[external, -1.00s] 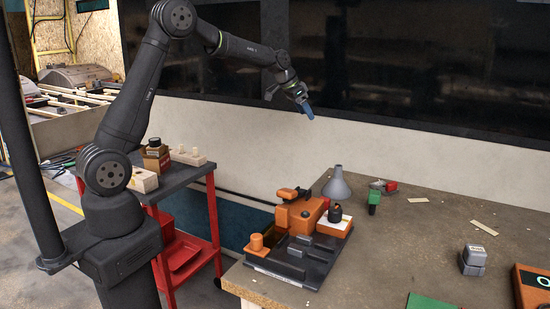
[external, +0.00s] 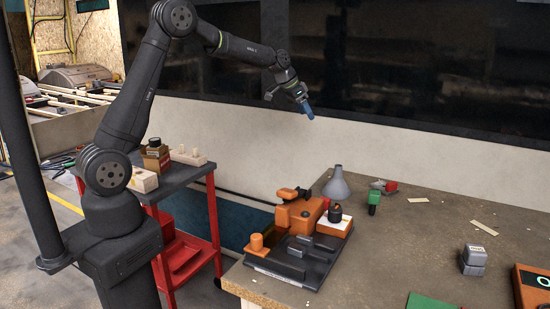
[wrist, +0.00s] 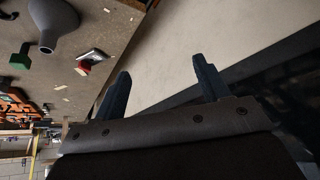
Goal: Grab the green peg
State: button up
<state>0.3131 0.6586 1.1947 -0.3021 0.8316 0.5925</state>
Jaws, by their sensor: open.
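A small green peg-like piece (external: 373,198) stands upright on the table at the back, right of the grey funnel; a green piece also shows in the wrist view (wrist: 21,58) beside the funnel. My gripper (external: 306,110) is high above and behind the table's back edge, in front of the dark window, well apart from the green piece. In the wrist view its two fingers (wrist: 160,80) are spread wide with nothing between them.
A grey funnel (external: 337,184) stands beside the green piece, and a red and grey item (external: 385,186) lies behind it. An orange and black device (external: 293,225) occupies the table's left. A grey block (external: 473,260) and a flat green sheet (external: 428,302) lie at the right front. The table's middle is mostly clear.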

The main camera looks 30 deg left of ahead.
jog(key=shift+c, duration=1)
jog(key=m+g+h, duration=0.2)
jog(key=m+g, duration=0.1)
jog(key=m, duration=0.4)
send_near(371, 192)
jog(key=x, duration=0.6)
jog(key=shift+w+d+f, duration=0.15)
jog(key=shift+w+d, duration=0.05)
jog(key=shift+w, duration=0.05)
jog(key=shift+x, duration=2.8)
jog(key=shift+s+a+f, duration=0.1)
jog(key=shift+s, duration=0.1)
